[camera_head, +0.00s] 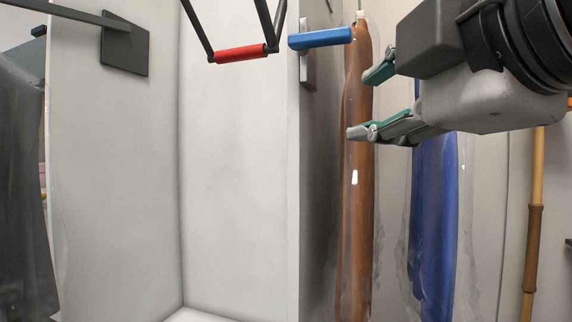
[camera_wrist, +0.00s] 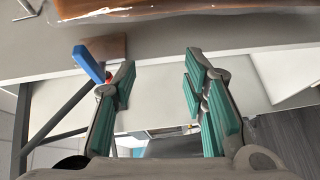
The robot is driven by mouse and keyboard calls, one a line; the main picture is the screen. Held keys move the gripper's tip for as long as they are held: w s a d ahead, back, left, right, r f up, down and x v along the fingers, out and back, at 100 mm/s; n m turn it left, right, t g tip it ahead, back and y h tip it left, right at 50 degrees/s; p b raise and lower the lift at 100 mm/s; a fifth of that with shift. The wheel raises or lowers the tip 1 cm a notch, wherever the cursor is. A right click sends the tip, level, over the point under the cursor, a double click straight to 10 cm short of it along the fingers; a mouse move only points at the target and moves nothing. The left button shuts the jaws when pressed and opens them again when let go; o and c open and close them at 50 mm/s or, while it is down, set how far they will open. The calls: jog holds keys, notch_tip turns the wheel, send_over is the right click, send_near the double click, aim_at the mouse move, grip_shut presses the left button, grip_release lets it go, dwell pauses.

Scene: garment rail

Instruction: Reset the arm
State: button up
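My gripper (camera_head: 372,103) is at the upper right in the head view, pointing left. Its two teal-padded fingers are apart with nothing between them. In the wrist view my gripper (camera_wrist: 160,92) also shows open and empty. In the head view the fingertips overlap the right side of a brown garment (camera_head: 358,190) in a clear cover; whether they touch it I cannot tell. The brown garment shows along the top of the wrist view (camera_wrist: 140,10). A blue garment (camera_head: 434,225) in a clear cover hangs below and behind my gripper.
A blue-handled bar (camera_head: 320,38) juts from the panel left of my gripper. A red-handled black frame (camera_head: 241,53) hangs at the top centre. A black bracket (camera_head: 124,44) and a dark garment (camera_head: 25,190) are at left. A bamboo pole (camera_head: 534,220) stands at right. Space before the pale wall is clear.

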jog(key=d+f+m+g+h, duration=0.2)
jog(key=d+f+m+g, duration=0.25)
jog(key=f, duration=0.55)
jog(key=d+f+m+g+h, duration=0.25)
jog(key=d+f+m, duration=0.2)
jog(key=f, duration=0.65)
jog(key=s+d+f+m+g+y, duration=0.1)
jog(key=s+f+m+g, duration=0.85)
jog(key=s+f, duration=0.6)
notch_tip(320, 180, up, 37)
jog(key=t+p, duration=0.4)
jog(key=p, duration=3.2)
jog(key=shift+s+r, duration=0.15)
jog(key=shift+s, duration=0.15)
jog(key=shift+d+m, duration=0.15)
jog(key=shift+m, duration=0.1)
